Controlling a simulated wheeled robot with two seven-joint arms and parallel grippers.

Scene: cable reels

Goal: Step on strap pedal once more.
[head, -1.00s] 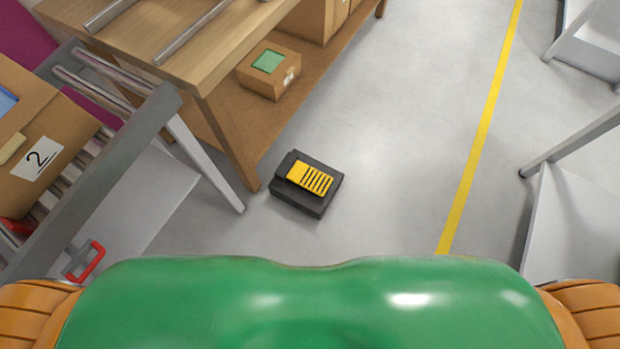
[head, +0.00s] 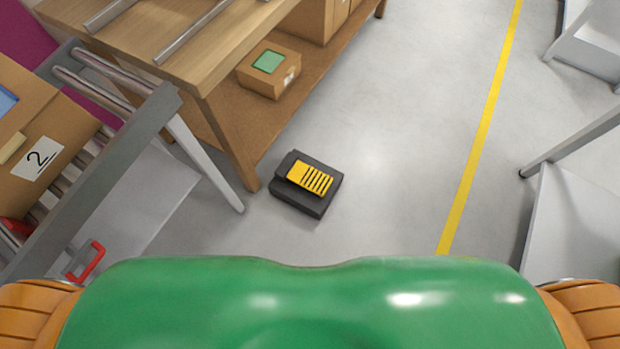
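The strap pedal (head: 308,184) is a black block with a yellow, black-striped foot plate on top. It sits on the grey floor in the middle of the head view, close to the foot of a wooden table leg. My green body front fills the bottom of the view, and a strip of bare floor shows between it and the pedal. Nothing rests on the pedal. Neither of my grippers shows; only orange parts of mine appear at the lower left and right corners.
A wooden table (head: 190,70) with a lower shelf holding a small box (head: 268,75) stands beyond the pedal. A roller conveyor (head: 115,150) with a carton marked 2 (head: 40,150) is at left. Grey metal frames stand at right. Floor around the yellow line (head: 480,130) is clear.

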